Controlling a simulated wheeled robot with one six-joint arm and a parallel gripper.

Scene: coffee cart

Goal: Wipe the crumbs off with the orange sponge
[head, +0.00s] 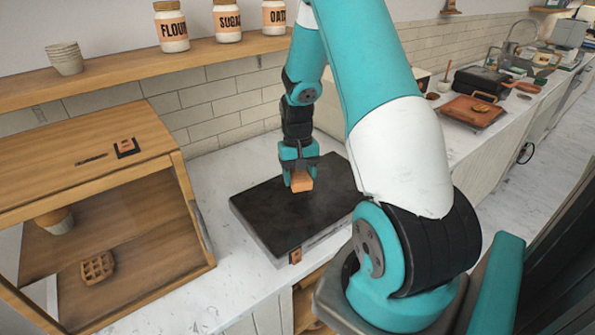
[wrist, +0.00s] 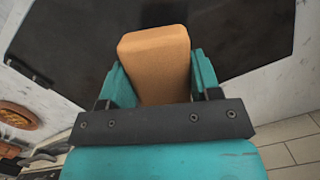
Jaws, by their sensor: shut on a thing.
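The orange sponge (head: 301,182) is held in my gripper (head: 298,172), over the middle of the dark flat griddle (head: 262,207). In the wrist view the sponge (wrist: 155,62) sits between the two teal fingers of my gripper (wrist: 158,88), which are shut on it. The dark griddle surface (wrist: 240,35) lies beyond it. The sponge appears at or just above the surface; I cannot tell if it touches. I cannot make out any crumbs on the griddle in either view.
A wooden display case (head: 100,170) with a waffle (head: 97,268) and a cup inside stands left of the griddle. A shelf with jars (head: 170,27) runs above. White counter (head: 215,190) shows between case and griddle.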

